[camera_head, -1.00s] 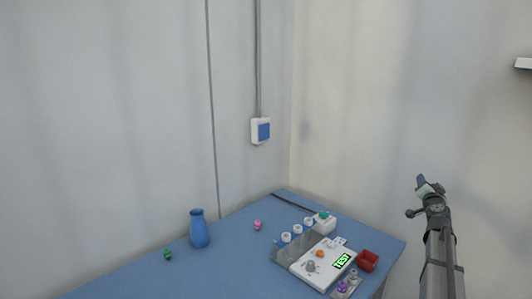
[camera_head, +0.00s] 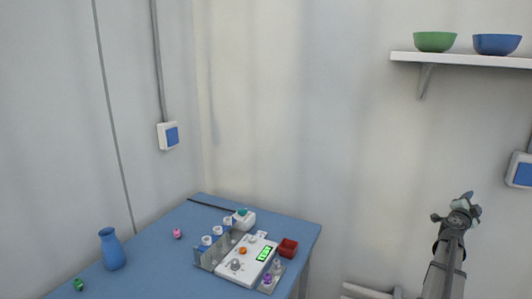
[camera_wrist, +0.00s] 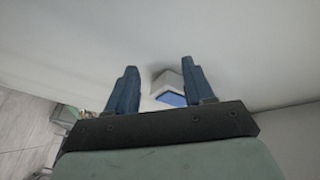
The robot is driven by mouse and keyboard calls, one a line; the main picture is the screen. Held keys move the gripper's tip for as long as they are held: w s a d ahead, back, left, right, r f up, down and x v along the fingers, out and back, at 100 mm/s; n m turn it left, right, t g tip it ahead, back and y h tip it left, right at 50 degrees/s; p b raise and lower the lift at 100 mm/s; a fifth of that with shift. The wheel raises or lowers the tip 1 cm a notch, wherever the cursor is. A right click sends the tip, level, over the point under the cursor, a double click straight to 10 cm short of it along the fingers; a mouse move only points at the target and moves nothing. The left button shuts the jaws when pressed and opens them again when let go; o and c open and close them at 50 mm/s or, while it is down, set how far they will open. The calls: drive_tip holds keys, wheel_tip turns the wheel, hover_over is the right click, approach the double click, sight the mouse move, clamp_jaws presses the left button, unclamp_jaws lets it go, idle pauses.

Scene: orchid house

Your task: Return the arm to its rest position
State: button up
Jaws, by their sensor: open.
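My gripper (camera_head: 468,200) is raised at the right of the head view, to the right of the blue table and below the wall shelf. In the wrist view my gripper (camera_wrist: 160,88) shows two dark blue fingers held apart with nothing between them but wall and a switch box further off. The fingers are too small in the head view to make out their gap. The arm is clear of the table.
The blue table (camera_head: 165,240) holds a blue vase (camera_head: 112,250), a white device with a green display (camera_head: 248,260), several white-capped vials and a red box (camera_head: 288,248). A shelf (camera_head: 460,60) carries a green bowl (camera_head: 435,41) and a blue bowl (camera_head: 497,44). Wall switch boxes (camera_head: 168,136) show.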

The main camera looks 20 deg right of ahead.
drive_tip(key=s+d+f+g, duration=0.1)
drive_tip(key=s+f, duration=0.2)
drive_tip(key=w+a+f+n+t+y, duration=0.3)
drive_tip(key=w+a+f+n+y, duration=0.15)
drive_tip(key=w+a+f, duration=0.6)
drive_tip(key=w+a+f+n+t+y, duration=0.45)
drive_tip(key=w+a+f, duration=0.35)
drive_tip(key=a+f, duration=0.5)
drive_tip(key=w+a+f+n+g+y, duration=0.1)
drive_tip(key=a+f+n+y, duration=0.25)
drive_tip(key=a+f, duration=0.7)
drive_tip(key=a+f+n+g+y, duration=0.25)
drive_tip(key=a+f+y, duration=0.35)
drive_tip(key=a, duration=0.8)
drive_tip(key=s+a+f+n+g+y, duration=0.1)
drive_tip(key=s+a+f+n+g, duration=0.2)
drive_tip(key=s+a+f, duration=0.65)
drive_tip(key=s+a+f+n+g+y, duration=0.2)
drive_tip(key=s+a+f+g, duration=0.3)
drive_tip(key=a, duration=0.8)
drive_tip(key=s+a+f+n+g+h, duration=0.1)
drive_tip(key=s+a+f+n+g, duration=0.1)
drive_tip(key=s, duration=1)
drive_tip(key=s+a+f+n+g+h, duration=0.2)
drive_tip(key=s+a+g, duration=0.3)
drive_tip(key=s, duration=0.8)
drive_tip(key=shift+s+f+g, duration=0.3)
drive_tip(key=shift+f, duration=0.4)
